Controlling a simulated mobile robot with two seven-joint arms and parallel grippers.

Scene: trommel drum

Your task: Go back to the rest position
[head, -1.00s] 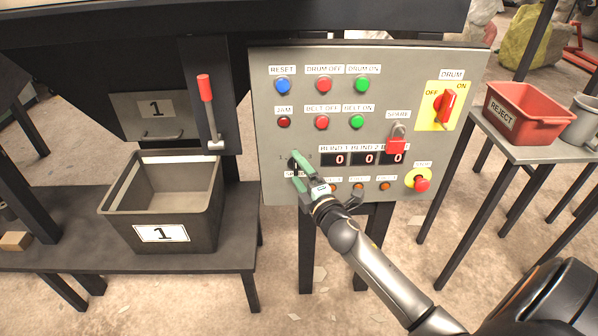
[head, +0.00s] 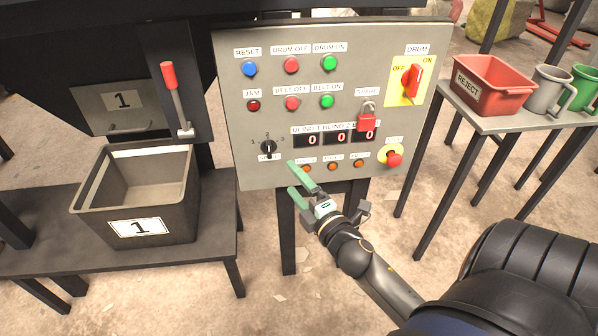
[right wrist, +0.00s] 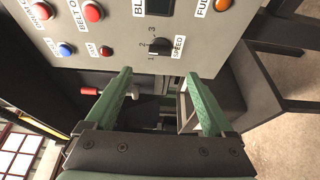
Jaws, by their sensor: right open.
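My right gripper (head: 296,184) has green fingers and is open and empty. In the head view it is in front of the lower edge of the grey control panel (head: 228,100), below and right of the black speed knob (head: 267,147). In the right wrist view the two green fingers (right wrist: 160,100) stand wide apart with nothing between them. The speed knob (right wrist: 160,48) shows there beyond the fingertips, apart from them, its pointer near the 2. My left gripper is not in view.
A black bin labelled 1 (head: 90,209) stands on a low dark table at left, under a red-handled lever (head: 172,92). At right, a red reject bin (head: 490,87), a grey mug (head: 547,90) and a green mug (head: 584,88) stand on a small table. The floor between is mostly clear.

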